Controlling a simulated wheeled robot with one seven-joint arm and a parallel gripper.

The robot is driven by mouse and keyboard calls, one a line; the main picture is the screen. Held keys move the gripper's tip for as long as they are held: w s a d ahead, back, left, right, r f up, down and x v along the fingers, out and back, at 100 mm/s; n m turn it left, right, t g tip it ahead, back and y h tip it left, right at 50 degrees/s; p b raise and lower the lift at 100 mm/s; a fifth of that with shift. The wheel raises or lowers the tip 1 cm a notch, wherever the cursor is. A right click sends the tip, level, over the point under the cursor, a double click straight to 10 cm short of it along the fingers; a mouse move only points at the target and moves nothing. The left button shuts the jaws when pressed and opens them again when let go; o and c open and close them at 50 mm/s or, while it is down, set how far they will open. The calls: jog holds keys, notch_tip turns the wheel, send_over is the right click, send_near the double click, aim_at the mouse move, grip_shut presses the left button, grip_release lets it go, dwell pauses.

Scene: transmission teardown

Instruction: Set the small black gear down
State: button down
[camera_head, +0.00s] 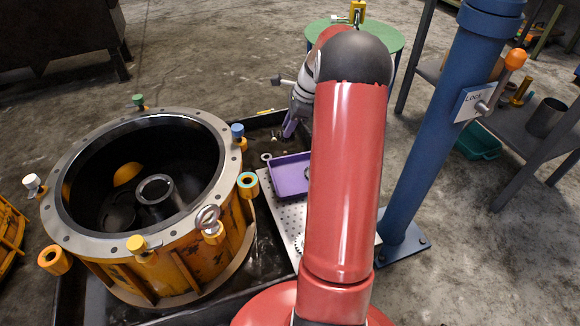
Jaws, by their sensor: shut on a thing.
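My gripper (290,128) is small in the picture, behind and left of my red arm. Its purple fingers point down over the dark tray to the right of the orange housing. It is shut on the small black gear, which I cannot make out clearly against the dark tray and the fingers. The purple tray (287,186) lies just below and nearer than my gripper. Its right part is hidden by my arm, and part of a dark ring shows in it at the arm's edge.
The orange housing (190,252), open on top with knobs around its rim, stands at left. A perforated metal plate (276,222) lies under the purple tray. A blue post (423,140) with a lock sign rises at right. A green round table (388,38) stands behind; a grey shelf is far right.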

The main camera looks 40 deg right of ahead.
notch_tip(320, 180, down, 20)
jog(key=b, duration=0.4)
jog(key=shift+r, duration=0.15)
jog(key=c, duration=1.1)
grip_release()
jog(key=shift+c, duration=0.2)
